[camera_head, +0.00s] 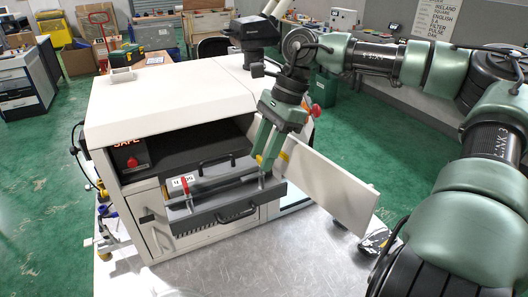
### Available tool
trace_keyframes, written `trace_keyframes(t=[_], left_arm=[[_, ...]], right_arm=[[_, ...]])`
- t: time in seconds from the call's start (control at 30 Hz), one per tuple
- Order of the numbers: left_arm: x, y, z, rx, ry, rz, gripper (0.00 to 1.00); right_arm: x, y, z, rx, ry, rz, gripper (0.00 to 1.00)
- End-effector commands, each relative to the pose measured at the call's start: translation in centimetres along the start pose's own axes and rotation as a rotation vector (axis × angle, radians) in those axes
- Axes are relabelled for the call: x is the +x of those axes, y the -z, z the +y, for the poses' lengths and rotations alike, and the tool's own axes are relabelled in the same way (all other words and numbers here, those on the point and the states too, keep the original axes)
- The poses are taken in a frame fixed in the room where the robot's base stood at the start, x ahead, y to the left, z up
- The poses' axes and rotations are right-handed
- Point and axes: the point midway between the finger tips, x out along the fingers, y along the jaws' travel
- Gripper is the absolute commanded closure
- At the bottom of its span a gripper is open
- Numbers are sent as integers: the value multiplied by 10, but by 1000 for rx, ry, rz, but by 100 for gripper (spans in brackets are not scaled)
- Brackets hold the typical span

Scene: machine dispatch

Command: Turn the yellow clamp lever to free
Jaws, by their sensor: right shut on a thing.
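My right gripper (267,160) reaches down from the upper right to the right end of the pulled-out drawer (222,212) of the white machine (185,100). Its green fingers are shut on a small yellow part, which I take to be the yellow clamp lever (284,156). Yellow shows at both sides of the fingers; the rest is hidden by them. A grey post stands just below the fingertips. A red lever (184,188) stands upright at the drawer's left part, beside a white label (183,180). My left gripper is not in view.
A white panel (330,187) stands out to the right of the drawer, close to my right gripper. A red knob (132,161) under a SAFE sign sits at the opening's left. The metal table (290,260) in front is largely clear.

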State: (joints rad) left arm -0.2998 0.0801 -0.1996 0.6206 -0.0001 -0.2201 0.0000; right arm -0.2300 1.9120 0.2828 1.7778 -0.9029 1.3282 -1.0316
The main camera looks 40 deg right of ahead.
Motion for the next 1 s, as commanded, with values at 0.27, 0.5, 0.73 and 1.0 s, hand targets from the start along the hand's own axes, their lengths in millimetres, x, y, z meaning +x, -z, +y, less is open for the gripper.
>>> trace_keyframes(t=[0.27, 0.5, 0.73, 1.0], left_arm=[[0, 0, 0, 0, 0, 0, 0], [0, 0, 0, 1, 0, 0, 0], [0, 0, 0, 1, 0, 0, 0], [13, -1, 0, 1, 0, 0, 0]], right_arm=[[0, 0, 0, -6, -3, 1, 100], [0, 0, 0, -6, -3, 1, 44], [0, 0, 0, -4, -2, 0, 44], [-26, 1, -1, -5, 5, -1, 44]])
